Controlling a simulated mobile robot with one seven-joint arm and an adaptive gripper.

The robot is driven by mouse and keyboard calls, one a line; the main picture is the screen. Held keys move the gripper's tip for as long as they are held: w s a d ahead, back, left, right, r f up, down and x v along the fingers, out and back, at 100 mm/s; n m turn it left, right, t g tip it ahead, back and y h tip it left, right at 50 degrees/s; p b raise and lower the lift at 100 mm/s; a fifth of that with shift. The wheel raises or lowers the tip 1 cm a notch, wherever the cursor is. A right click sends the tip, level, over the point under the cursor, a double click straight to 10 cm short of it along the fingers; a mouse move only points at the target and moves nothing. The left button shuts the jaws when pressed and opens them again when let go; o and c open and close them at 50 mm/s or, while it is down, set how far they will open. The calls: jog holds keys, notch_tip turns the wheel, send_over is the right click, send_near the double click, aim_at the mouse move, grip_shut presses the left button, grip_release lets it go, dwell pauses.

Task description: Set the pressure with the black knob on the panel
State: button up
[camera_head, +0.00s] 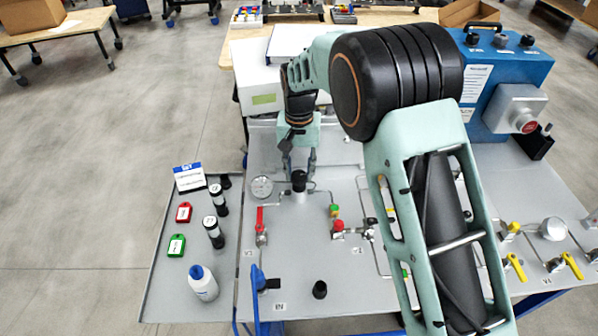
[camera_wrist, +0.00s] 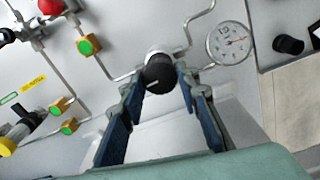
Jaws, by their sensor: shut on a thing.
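The black knob (camera_head: 298,178) stands on the grey panel (camera_head: 290,240), left of my arm in the head view. In the wrist view the black knob (camera_wrist: 158,74) has a white mark on its face and sits between my fingertips. My gripper (camera_head: 299,170) reaches down over it, and its blue-padded fingers show in the wrist view (camera_wrist: 158,82), shut on the knob from both sides. The round pressure gauge (camera_head: 262,187) is just left of the knob. In the wrist view the gauge (camera_wrist: 228,43) has a white dial with a red needle.
A red-handled valve (camera_head: 260,222) and a red button valve (camera_head: 338,227) stand near the knob. A blue box (camera_head: 508,80) stands at the back right.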

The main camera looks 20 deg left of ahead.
aim_at(300, 175)
jog(key=m, duration=0.5)
jog(key=shift+m, duration=0.4)
jog(key=shift+w+r+m, duration=0.1)
jog(key=shift+m, duration=2.1)
jog(key=o, duration=1.2)
jog(key=shift+c, duration=0.2)
notch_tip(300, 175, up, 12)
